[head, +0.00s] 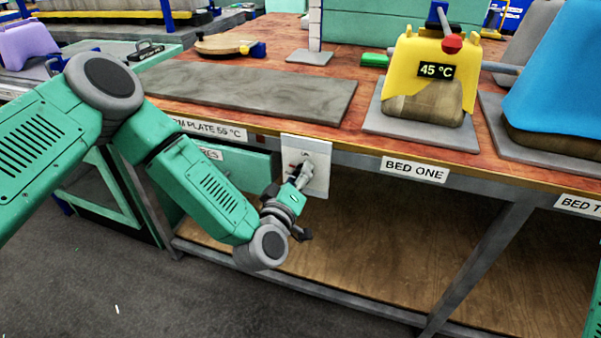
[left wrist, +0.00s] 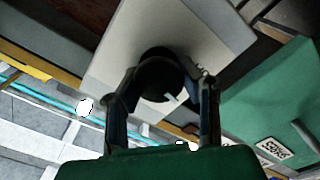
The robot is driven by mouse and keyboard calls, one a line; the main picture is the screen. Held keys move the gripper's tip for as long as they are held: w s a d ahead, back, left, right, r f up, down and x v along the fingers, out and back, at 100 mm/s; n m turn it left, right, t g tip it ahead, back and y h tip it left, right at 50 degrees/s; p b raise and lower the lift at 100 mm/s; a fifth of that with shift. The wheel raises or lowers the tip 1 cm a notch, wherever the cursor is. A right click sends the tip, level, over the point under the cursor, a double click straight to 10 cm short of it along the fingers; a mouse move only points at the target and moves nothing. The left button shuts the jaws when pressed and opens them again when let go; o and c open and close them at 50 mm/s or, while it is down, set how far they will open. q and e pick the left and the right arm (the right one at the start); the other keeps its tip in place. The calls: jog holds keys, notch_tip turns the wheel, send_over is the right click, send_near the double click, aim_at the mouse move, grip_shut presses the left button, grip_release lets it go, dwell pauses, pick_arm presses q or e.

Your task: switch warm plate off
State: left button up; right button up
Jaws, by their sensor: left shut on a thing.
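The warm plate (head: 250,90) is a long grey slab on the bench top, above a label ending "PLATE 55 °C" (head: 214,130). A pale switch panel (head: 321,186) hangs on the bench's front edge and fills the upper middle of the left wrist view (left wrist: 125,45). A round dark knob (left wrist: 160,72) sits on it. My left gripper (head: 302,170) is at the panel, and in the left wrist view its two fingers (left wrist: 163,88) close on both sides of the knob. A small pale mark shows on the knob. My right gripper is not in view.
A yellow press cover (head: 410,60) reading 45 °C stands on a grey base above the "BED ONE" label (head: 414,170). A blue cover (head: 565,80) is at the right. A green drawer (head: 240,170) lies left of the panel, behind my arm. A wooden shelf (head: 400,260) is below.

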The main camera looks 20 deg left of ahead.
pick_arm(q)
jog(key=n, duration=0.3)
jog(key=f+n, duration=0.1)
jog(key=shift+s, duration=0.25)
jog(key=shift+d+f+n+b, duration=0.1)
jog(key=shift+n+b, duration=0.35)
jog(key=shift+n, duration=1.35)
jog(key=o, duration=1.1)
jog(key=shift+o, duration=0.6)
jog(key=shift+w+r+n, duration=0.1)
jog(key=shift+r+n, duration=0.1)
jog(key=shift+n, duration=0.1)
jog(key=s, duration=1.2)
jog(key=shift+a, duration=0.25)
